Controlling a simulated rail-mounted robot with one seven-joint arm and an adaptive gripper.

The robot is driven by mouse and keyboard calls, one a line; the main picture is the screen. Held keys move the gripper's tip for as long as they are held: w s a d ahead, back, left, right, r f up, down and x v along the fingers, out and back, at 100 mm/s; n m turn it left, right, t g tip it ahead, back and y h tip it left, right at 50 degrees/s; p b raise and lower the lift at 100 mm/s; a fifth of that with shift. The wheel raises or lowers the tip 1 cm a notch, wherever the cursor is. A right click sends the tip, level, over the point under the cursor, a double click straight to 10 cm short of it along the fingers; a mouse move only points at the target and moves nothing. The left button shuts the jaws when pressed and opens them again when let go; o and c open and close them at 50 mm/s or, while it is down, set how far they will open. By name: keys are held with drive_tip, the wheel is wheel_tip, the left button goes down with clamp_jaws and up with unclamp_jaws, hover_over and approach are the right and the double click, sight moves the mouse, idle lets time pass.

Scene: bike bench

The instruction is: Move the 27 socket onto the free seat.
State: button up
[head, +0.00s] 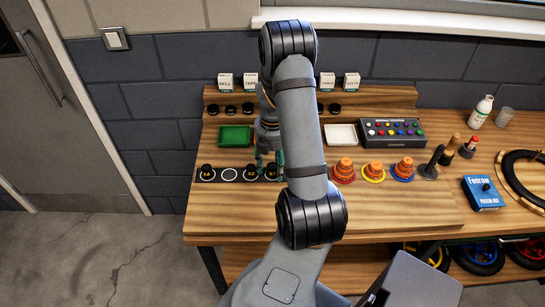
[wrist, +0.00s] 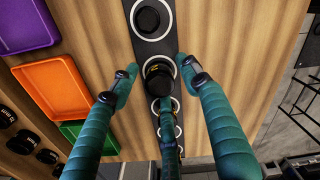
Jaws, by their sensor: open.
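A black strip (head: 240,179) with ringed seats lies along the front of the bench. One seat is a bare white ring (head: 229,175), with a black socket (head: 207,172) on its left and another socket (head: 251,173) on its right. My gripper (head: 269,162) is open, low over the strip, right of that socket. In the wrist view its teal fingers (wrist: 158,82) stand around a black socket (wrist: 157,72) in a white ring, with gaps at left and right. That socket's yellow mark is too small to read. A further socket (wrist: 150,18) sits above it in the wrist view. My arm hides part of the strip.
Green (head: 235,135) and white (head: 341,134) trays stand behind the strip; orange (wrist: 52,86) and purple (wrist: 25,25) trays show in the wrist view. More black sockets line the back shelf (head: 215,97). Orange stacked parts (head: 373,168) stand right of my arm.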

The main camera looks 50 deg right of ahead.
sight(273, 166)
wheel_tip(273, 166, up, 12)
idle(0.4)
wheel_tip(273, 166, down, 13)
drive_tip(key=shift+b, duration=0.3)
drive_tip(key=shift+r, duration=2.35)
